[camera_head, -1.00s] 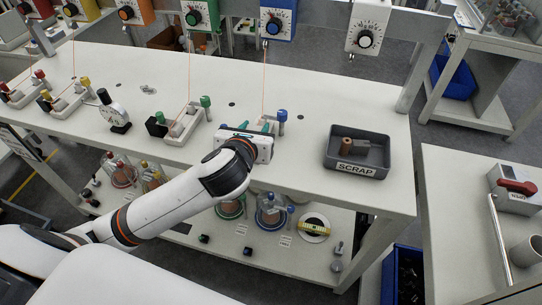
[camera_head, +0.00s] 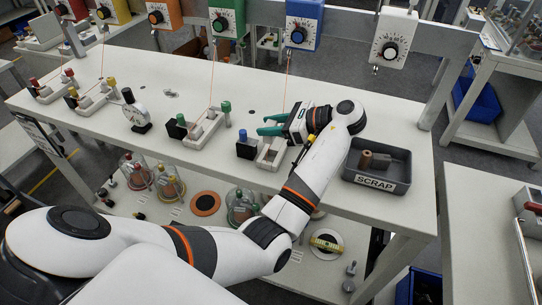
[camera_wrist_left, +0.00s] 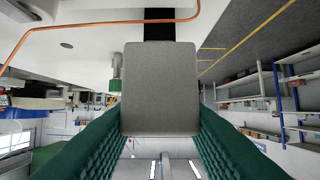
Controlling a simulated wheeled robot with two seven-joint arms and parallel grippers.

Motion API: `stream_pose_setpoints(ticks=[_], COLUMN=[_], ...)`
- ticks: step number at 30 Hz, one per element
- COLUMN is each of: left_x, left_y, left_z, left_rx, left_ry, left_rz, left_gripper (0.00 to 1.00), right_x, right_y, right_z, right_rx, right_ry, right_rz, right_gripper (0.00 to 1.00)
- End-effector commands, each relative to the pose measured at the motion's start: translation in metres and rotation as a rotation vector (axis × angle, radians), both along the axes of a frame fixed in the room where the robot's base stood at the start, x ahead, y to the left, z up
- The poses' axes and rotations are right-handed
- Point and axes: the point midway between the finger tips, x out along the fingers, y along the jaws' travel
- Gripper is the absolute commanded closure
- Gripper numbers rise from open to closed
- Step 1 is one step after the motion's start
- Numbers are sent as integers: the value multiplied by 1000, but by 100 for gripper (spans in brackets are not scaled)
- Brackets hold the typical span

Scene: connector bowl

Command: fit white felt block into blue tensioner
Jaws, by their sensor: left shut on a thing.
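My left gripper (camera_head: 262,126) has green fingers that point left above the blue tensioner. It is shut on a felt block (camera_wrist_left: 159,85), which shows a flat grey face in the left wrist view. In the head view I cannot make the block out clearly between the fingers. The blue tensioner (camera_head: 268,158) is a pale base on the table with a blue-topped post (camera_head: 243,135) and a black block (camera_head: 246,149) at its left. The gripper and wrist hide part of it. I cannot tell whether the felt touches the tensioner. My right gripper is not in view.
An orange thread (camera_head: 287,88) hangs from the blue dial box (camera_head: 304,24) close to the gripper. The green tensioner (camera_head: 203,130) stands to the left. A grey scrap tray (camera_head: 393,181) stands to the right, near my forearm. Bare table (camera_head: 340,88) lies behind the gripper.

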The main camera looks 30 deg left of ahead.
Motion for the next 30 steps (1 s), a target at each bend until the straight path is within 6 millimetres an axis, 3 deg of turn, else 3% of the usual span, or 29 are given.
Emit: stream_pose_setpoints(ticks=[3,16,24,25,28,30], left_x=[-1,-1,-1,-1,-1,0], left_y=[0,1,1,1,1,1], left_z=[-25,-78,-83,-83,-82,-82], left_rx=[1,-2,-1,-1,0,0], left_ry=[6,4,2,2,1,1], left_rz=[-1,-4,-3,-3,-4,-4], left_gripper=[86,89,89,60,43,43], right_x=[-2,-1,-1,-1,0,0], right_y=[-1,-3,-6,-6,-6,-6], right_z=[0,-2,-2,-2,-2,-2], right_rx=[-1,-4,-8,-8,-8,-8], right_ry=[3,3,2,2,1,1], right_rz=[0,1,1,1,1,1], right_gripper=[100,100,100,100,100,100])
